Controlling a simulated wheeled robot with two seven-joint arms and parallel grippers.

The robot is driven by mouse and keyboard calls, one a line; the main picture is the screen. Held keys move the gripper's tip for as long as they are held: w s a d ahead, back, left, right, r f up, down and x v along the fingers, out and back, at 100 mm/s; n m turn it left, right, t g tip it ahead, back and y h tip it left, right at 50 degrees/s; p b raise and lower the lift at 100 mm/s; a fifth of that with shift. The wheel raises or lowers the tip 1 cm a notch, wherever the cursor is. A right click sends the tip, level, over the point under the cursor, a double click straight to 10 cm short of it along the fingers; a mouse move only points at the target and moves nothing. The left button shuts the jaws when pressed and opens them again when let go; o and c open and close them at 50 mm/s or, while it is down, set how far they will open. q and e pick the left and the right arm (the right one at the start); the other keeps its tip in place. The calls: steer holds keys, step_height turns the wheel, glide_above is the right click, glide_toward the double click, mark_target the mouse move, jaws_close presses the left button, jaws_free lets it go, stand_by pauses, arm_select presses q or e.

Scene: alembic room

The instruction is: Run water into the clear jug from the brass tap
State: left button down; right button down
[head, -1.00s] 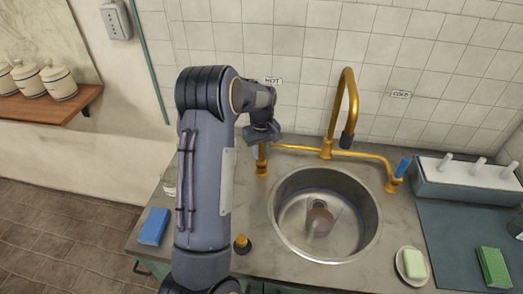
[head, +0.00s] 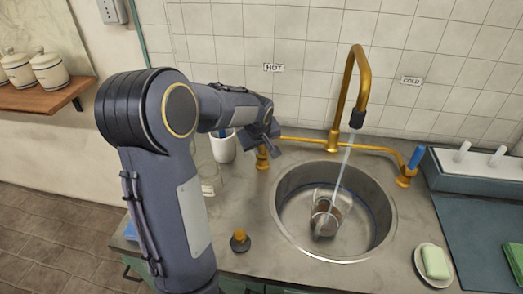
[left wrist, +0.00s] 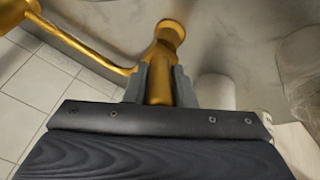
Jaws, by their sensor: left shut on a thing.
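The brass tap (head: 361,72) arches over the round steel sink (head: 281,222), and a thin stream of water (head: 342,172) falls from its dark nozzle. The clear jug (head: 318,200) stands in the sink, and the stream comes down into it. A brownish patch shows through its glass; I cannot tell the water level. My left gripper (head: 272,137) is at the left, HOT end of the tap. In the left wrist view its fingers (left wrist: 158,84) are closed around the brass hot valve (left wrist: 160,88). The blue cold lever (head: 416,157) stands at the right end. My right gripper is out of view.
A white cup (head: 223,149) and a clear glass vessel stand left of the tap, partly behind my arm. A dark stopper with a brass knob (head: 240,237) sits on the front counter. A soap dish (head: 420,262) and a green sponge (head: 515,259) lie at right.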

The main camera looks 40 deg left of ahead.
arm_select(q)
steer(key=c, duration=1.2)
jaws_free()
steer(key=shift+c, duration=0.2)
steer(key=shift+r, duration=0.15)
steer(key=v, duration=0.7)
steer(key=shift+r, duration=0.3)
steer(key=shift+s+d, duration=0.1)
steer(key=shift+s, duration=0.05)
